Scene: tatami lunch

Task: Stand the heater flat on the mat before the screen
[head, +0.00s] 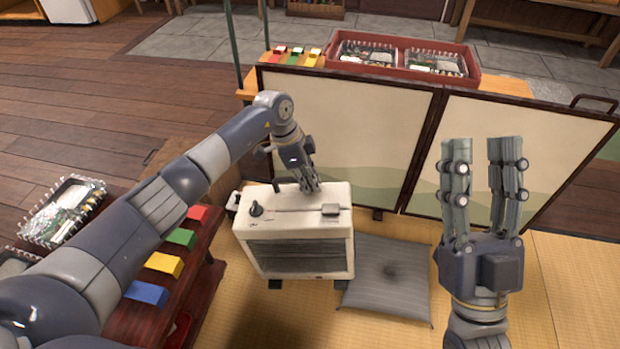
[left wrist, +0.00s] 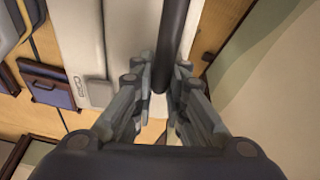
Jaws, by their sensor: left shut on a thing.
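The heater (head: 295,232) is a cream box with a dark grille, a knob on top and dark feet. It looks upright, in front of the folding screen (head: 345,115). My left gripper (head: 311,188) is at the back of its top. In the left wrist view my left gripper (left wrist: 160,100) is shut on the heater's dark bar handle (left wrist: 173,35), with the cream heater top (left wrist: 85,40) beside it. I cannot tell whether the feet touch the tatami mat (head: 480,330). My right gripper (head: 484,145) is open and empty in front of the screen's right panel.
A grey cushion (head: 388,285) lies close to the heater's right. A low dark red table (head: 205,285) with coloured blocks (head: 164,264) stands to its left. Behind the screen, a red tray (head: 465,77) holds clear packs. Bare mat is free at the front right.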

